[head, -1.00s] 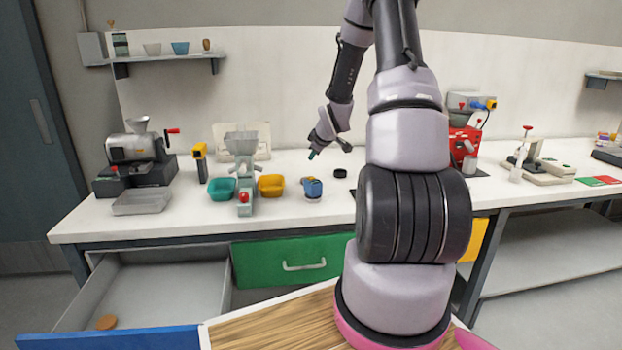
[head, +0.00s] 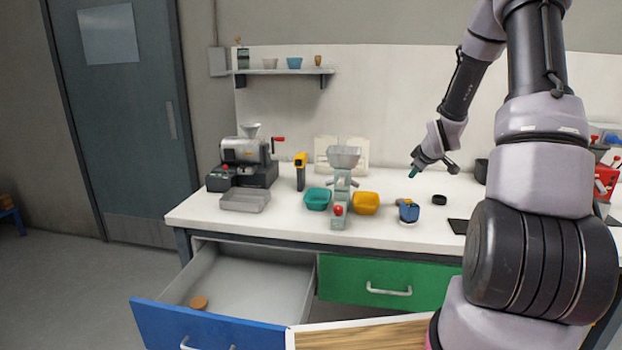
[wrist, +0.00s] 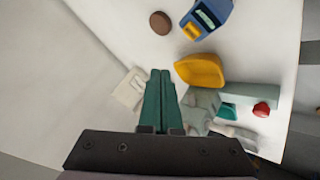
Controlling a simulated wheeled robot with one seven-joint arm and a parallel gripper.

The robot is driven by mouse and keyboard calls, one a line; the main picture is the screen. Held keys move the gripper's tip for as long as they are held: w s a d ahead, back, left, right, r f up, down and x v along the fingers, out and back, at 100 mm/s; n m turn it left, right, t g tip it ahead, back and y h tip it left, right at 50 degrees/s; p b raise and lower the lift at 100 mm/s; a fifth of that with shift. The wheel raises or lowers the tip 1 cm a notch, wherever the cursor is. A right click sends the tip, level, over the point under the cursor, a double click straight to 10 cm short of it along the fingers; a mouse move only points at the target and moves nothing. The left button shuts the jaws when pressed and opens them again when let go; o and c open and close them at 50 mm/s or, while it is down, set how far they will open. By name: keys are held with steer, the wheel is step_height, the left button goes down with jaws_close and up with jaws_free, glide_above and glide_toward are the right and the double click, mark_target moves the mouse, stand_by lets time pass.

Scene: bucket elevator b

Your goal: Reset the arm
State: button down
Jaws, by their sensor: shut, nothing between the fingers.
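My gripper (head: 414,173) hangs in the air above the white worktop (head: 275,215), at the right side of the head view. In the wrist view its two green fingers (wrist: 160,100) lie together, with nothing between them. A yellow bowl (head: 366,203) and a blue device (head: 408,211) stand on the worktop below and to the left of it. A round black puck (head: 439,199) lies to the right of the blue device. My gripper touches none of them in view.
The green drawer (head: 385,285) is shut. A grinder (head: 343,185), a teal bowl (head: 318,199) and a roaster (head: 243,162) stand on the worktop. A wall shelf (head: 285,71) hangs behind.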

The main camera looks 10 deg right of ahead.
steer(key=s+a+r+m+g, duration=0.1)
steer(key=s+a+r+m, duration=0.25)
steer(key=s+r, duration=0.45)
steer(key=s+a+r+m, duration=0.2)
steer(key=s+a+r, duration=0.3)
steer(key=r, duration=0.5)
steer(key=s+a+r+m+y, duration=0.1)
steer(key=s+a+r+m, duration=0.1)
steer(key=s, duration=0.5)
steer(key=s+a+r+m+y, duration=0.1)
steer(key=s+a+r+m, duration=0.1)
steer(key=s, duration=0.5)
steer(key=s+a+r+m+g, duration=0.1)
steer(key=s+a+r+m, duration=0.1)
steer(key=s+a, duration=0.3)
steer(key=shift+s+r+y, duration=0.4)
steer(key=shift+s+r, duration=0.25)
steer(key=shift+s, duration=0.45)
steer(key=shift+a, duration=0.1)
